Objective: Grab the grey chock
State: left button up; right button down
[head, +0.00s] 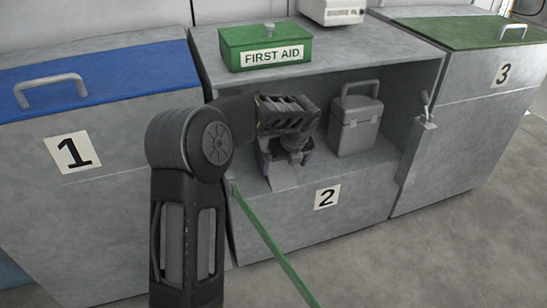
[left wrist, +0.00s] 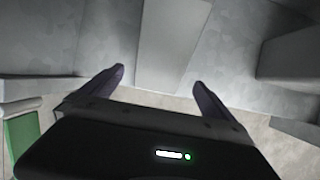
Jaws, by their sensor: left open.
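The grey chock (head: 281,179) is a light grey, wedge-like block in the open compartment of the bin labelled 2, left of a grey toolbox. My left gripper (head: 286,163) is open above it and hides its upper part in the head view. In the left wrist view the chock (left wrist: 170,45) shows as a pale block beyond and between the open fingertips (left wrist: 160,82). No grip on it shows. My right gripper is in neither view.
The grey toolbox (head: 356,125) stands close right of the gripper. The shelf top (head: 375,42) overhangs the compartment and carries a green first aid box (head: 266,48). A blue-lidded bin (head: 120,78) stands left; a green-lidded bin (head: 470,32) stands right. A green strip (head: 270,243) crosses the front.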

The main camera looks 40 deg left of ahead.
pick_arm(q)
jog(key=w+a, duration=0.1)
jog(key=a, duration=0.1)
jog(key=w+a, duration=0.1)
jog(key=a, duration=0.1)
jog(key=w+a+b, duration=0.1)
jog(key=w+a, duration=0.1)
jog(key=shift+w, duration=0.1)
jog(key=shift+w+a+f, duration=0.1)
jog(key=shift+w+a, duration=0.1)
jog(key=shift+a, duration=0.1)
jog(key=b+x, duration=0.2)
jog(key=x, duration=0.2)
jog(key=shift+f+b, duration=0.15)
jog(key=shift+b, duration=0.15)
jog(key=shift+w+a+f, duration=0.1)
jog(key=shift+f, duration=0.2)
jog(key=c, duration=2)
jog(key=shift+r, duration=0.15)
